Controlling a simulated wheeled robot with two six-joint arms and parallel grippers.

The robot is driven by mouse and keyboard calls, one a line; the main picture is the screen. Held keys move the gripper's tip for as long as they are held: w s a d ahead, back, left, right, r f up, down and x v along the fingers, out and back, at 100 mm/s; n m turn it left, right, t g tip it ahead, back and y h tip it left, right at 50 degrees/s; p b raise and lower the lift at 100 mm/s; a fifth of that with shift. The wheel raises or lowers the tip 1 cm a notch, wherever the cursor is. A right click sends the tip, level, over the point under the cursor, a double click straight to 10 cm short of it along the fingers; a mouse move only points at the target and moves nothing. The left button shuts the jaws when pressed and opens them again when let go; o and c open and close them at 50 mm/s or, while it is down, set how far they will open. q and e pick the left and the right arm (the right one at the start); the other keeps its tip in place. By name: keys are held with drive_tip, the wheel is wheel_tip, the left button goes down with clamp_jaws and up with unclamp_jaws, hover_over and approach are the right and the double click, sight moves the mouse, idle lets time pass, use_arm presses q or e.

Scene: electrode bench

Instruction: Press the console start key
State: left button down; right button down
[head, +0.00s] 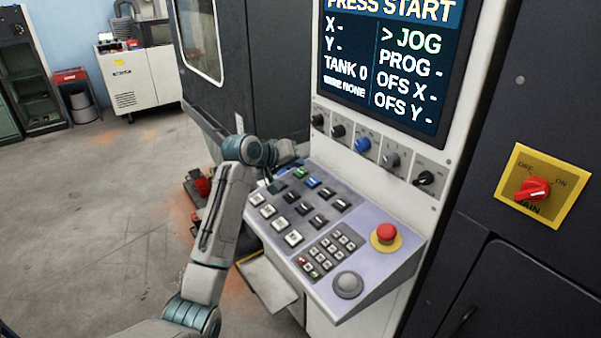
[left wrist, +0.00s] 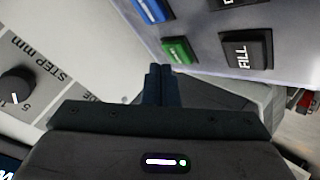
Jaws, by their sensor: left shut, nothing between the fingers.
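The console (head: 360,225) has a sloped panel with rows of black and white keys. A green key (head: 299,173) sits in its far row beside a blue key (head: 313,182); I cannot read a start label on either. The green key (left wrist: 178,50) and blue key (left wrist: 153,10) also show in the left wrist view, with a FILL key (left wrist: 247,50) to the right. My left gripper (head: 276,186) is over the panel's far left corner. Its shut, empty fingertips (left wrist: 161,70) appear just below the green key in the wrist view; contact cannot be told. My right gripper is not in view.
The screen (head: 390,65) reads PRESS START and JOG. Below it is a row of knobs (head: 362,144). A red stop button (head: 386,233) and grey dome (head: 348,285) are at the panel's near right. A red main switch (head: 532,190) is further right. Open floor lies left.

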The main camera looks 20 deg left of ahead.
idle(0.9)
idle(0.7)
use_arm(q)
drive_tip(key=shift+f, duration=0.4)
drive_tip(key=shift+w+d+f+p, duration=0.1)
drive_tip(key=shift+f+p, duration=0.2)
drive_tip(key=shift+f, duration=0.1)
idle(0.7)
drive_tip(key=shift+r+p, duration=0.75)
drive_tip(key=shift+p, duration=0.2)
